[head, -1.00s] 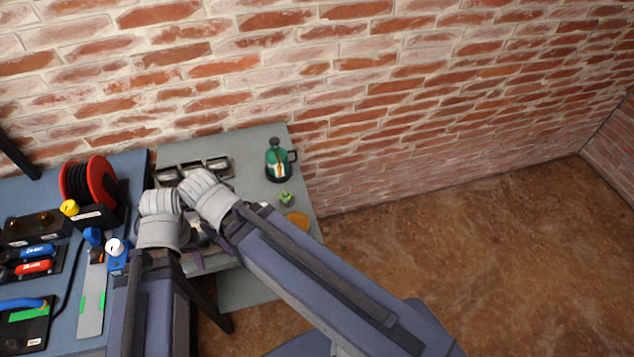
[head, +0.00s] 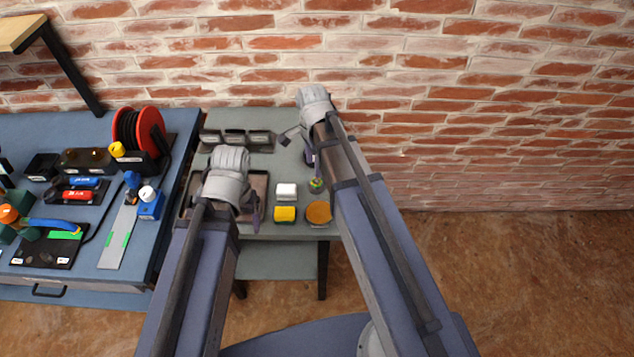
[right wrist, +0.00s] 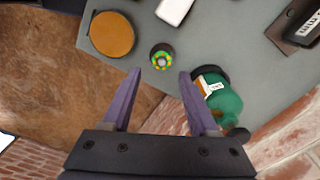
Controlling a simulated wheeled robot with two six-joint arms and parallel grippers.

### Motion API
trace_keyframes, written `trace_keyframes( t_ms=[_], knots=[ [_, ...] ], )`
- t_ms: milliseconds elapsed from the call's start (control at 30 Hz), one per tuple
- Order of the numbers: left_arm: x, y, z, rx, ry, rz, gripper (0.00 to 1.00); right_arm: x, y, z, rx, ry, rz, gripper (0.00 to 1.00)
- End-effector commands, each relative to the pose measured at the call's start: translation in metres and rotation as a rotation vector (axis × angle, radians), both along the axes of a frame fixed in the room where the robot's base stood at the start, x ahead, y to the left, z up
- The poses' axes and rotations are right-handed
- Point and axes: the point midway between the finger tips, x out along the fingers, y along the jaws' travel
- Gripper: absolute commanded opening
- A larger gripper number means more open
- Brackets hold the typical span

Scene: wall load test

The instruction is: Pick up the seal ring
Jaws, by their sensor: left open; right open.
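A small round piece (head: 316,186) with a green, yellow and red ring pattern stands on the grey side table. It also shows in the right wrist view (right wrist: 162,57), just beyond my fingertips and between their lines. I cannot tell for sure whether it is the seal ring. My right gripper (right wrist: 160,72) is open and empty, apart from this piece; in the head view it is above the table's right part (head: 300,147). My left gripper (head: 237,207) is open over the dark tray (head: 185,208) and hides part of the tray's inside.
Next to the small piece are an orange disc (head: 318,212), a white block (head: 286,191) and a yellow block (head: 285,214). A green bottle (right wrist: 222,104) stands close to my right finger in the wrist view. Dark boxes (head: 235,140) line the back. The blue bench (head: 175,190) is at left.

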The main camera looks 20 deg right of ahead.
Motion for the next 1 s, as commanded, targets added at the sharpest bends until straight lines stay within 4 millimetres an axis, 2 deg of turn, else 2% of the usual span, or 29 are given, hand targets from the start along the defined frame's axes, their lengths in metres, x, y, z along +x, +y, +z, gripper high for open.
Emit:
trace_keyframes(
  t_ms=[100, 200, 367, 633, 867, 1000],
  knots=[
    [0.0, 0.0, 0.0, 0.0, 0.0, 0.0, 0.78, 0.008, -0.009, 0.0, 0.005, -0.004, -0.104, 0.6],
    [0.0, 0.0, 0.0, 0.0, 0.0, 0.0, 0.78, 0.01, -0.011, 0.0, 0.006, -0.005, -0.138, 0.6],
    [0.0, 0.0, -0.004, 0.0, 0.0, 0.0, 0.78, 0.009, -0.011, -0.004, 0.007, -0.005, -0.141, 0.6],
    [0.0, 0.0, -0.027, 0.0, 0.0, 0.0, 0.78, 0.009, -0.01, -0.027, 0.006, -0.005, -0.139, 0.6],
    [0.0, 0.0, -0.028, 0.0, 0.0, 0.0, 0.78, 0.009, -0.01, -0.028, 0.006, -0.005, -0.138, 0.6],
    [0.0, 0.0, -0.038, 0.0, 0.0, 0.0, 0.78, 0.008, -0.01, -0.038, 0.006, -0.005, -0.138, 0.6]
  ],
)
